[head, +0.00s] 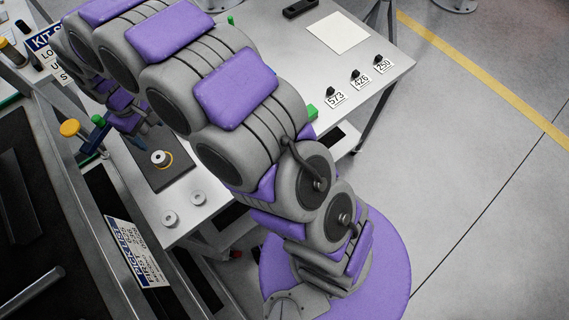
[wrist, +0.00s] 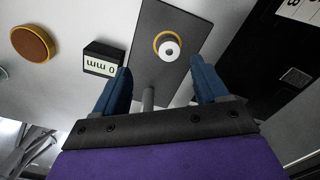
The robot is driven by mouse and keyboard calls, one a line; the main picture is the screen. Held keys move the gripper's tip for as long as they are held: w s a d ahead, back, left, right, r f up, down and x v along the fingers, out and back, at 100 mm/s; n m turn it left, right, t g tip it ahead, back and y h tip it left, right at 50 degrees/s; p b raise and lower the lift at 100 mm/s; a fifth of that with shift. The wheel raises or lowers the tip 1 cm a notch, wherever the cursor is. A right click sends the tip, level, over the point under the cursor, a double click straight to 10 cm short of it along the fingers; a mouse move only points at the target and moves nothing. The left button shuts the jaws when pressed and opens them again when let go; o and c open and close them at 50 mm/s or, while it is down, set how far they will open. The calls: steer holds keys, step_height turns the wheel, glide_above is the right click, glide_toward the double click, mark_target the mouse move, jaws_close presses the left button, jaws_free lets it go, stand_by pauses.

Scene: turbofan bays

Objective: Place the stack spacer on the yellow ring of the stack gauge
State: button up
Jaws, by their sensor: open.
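The stack gauge (wrist: 172,20) is a dark rectangular plate on the pale bench. Its yellow ring (wrist: 156,41) lies on the plate. A white round spacer (wrist: 174,53) with a dark centre hole sits at the ring, covering part of it and looking slightly off-centre from this angle. The gauge plate (head: 178,180) and spacer (head: 158,156) also show in the head view. My gripper (wrist: 160,66) is open, its blue fingers apart on either side of the plate, near the spacer and holding nothing. A grey post (wrist: 148,98) shows between the fingers.
Two loose pale spacers (head: 170,218) (head: 198,197) lie on the near bench corner. A "0 mm" block (wrist: 102,60) stands left of the plate, and an orange-brown disc (wrist: 33,44) lies farther left. Numbered tags (head: 336,98) stand on the bench's right side.

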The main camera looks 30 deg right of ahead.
steer(key=s+d+r+m, duration=0.2)
steer(key=s+d+r, duration=0.35)
steer(key=d, duration=0.35)
steer(key=s+d+r+m, duration=0.2)
steer(key=s+d+r, duration=0.35)
steer(key=d, duration=0.35)
steer(key=s+d+m, duration=0.2)
steer(key=s+d, duration=0.3)
steer(key=s, duration=0.5)
steer(key=s+d+m+g, duration=0.1)
steer(key=s+d, duration=0.4)
steer(key=s, duration=0.6)
steer(key=shift+s+r+m+g, duration=0.15)
steer(key=shift+r+m+g, duration=0.2)
steer(key=shift+m, duration=0.55)
